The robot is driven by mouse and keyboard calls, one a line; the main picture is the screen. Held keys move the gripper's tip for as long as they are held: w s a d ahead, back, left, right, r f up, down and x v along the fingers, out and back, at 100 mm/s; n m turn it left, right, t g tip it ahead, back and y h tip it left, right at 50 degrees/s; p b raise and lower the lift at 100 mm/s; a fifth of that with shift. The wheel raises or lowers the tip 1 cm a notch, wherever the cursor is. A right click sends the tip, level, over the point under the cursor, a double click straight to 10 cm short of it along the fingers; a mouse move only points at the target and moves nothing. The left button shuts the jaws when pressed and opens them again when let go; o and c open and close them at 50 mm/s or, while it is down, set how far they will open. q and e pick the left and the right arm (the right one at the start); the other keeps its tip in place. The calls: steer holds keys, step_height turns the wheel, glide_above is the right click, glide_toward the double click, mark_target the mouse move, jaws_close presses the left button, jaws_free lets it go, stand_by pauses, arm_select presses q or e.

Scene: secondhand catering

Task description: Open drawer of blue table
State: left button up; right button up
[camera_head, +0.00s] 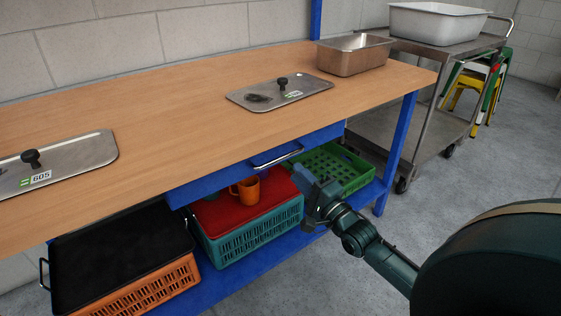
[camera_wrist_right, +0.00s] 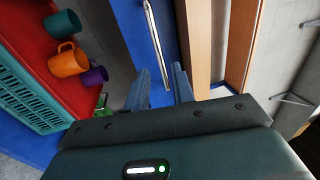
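The blue table has a wooden top (camera_head: 190,110) and a blue drawer (camera_head: 215,182) under its front edge. The drawer looks closed, with a metal bar handle (camera_head: 276,156). My right gripper (camera_head: 312,182) is just to the right of and below the handle, apart from it. My left gripper is not in view.
Below the drawer, the blue shelf holds a green crate (camera_head: 338,166), a teal crate (camera_head: 250,233) with a red tray and mugs, and an orange crate (camera_head: 150,291) under a black tray. A metal cart (camera_head: 419,143) stands at the right. Lids and a metal pan (camera_head: 353,59) lie on top.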

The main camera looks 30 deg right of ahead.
mark_target(282, 158)
arm_select(q)
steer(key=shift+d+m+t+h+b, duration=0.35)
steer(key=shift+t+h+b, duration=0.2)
steer(key=shift+b, duration=0.2)
arm_select(e)
steer(key=x, duration=0.7)
steer(key=shift+w+a, duration=0.1)
steer(key=shift+w, duration=0.3)
jaws_close()
